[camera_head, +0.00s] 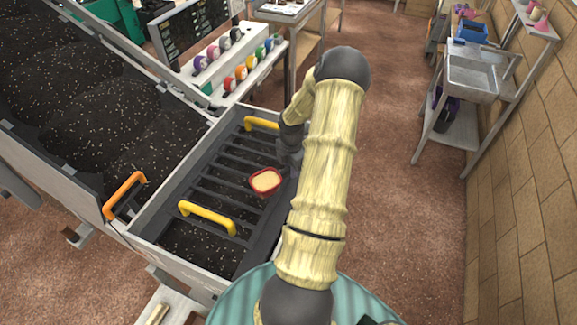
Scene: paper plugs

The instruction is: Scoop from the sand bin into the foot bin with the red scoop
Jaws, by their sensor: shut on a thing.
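The red scoop (254,190) is in the middle of the view, its bowl upright and filled with pale, sand-coloured stuff. It is over the dark slatted grate (232,179) of the grey bin at the foot of the sloping trough; I cannot tell how high above the slats it is. My gripper (284,170) is at the scoop's right side, shut on it, with the fingers and the scoop's handle mostly hidden by the arm. Dark, speckled material lies under the grate. I cannot make out a separate sand bin.
Two yellow handles (207,217) stand up from the grate, and an orange handle (124,195) is on the trough's edge. The trough (60,178) holds dark speckled material. A rack of coloured knobs (236,66) stands behind. Open floor (405,220) lies right, with a metal sink (480,76) beyond.

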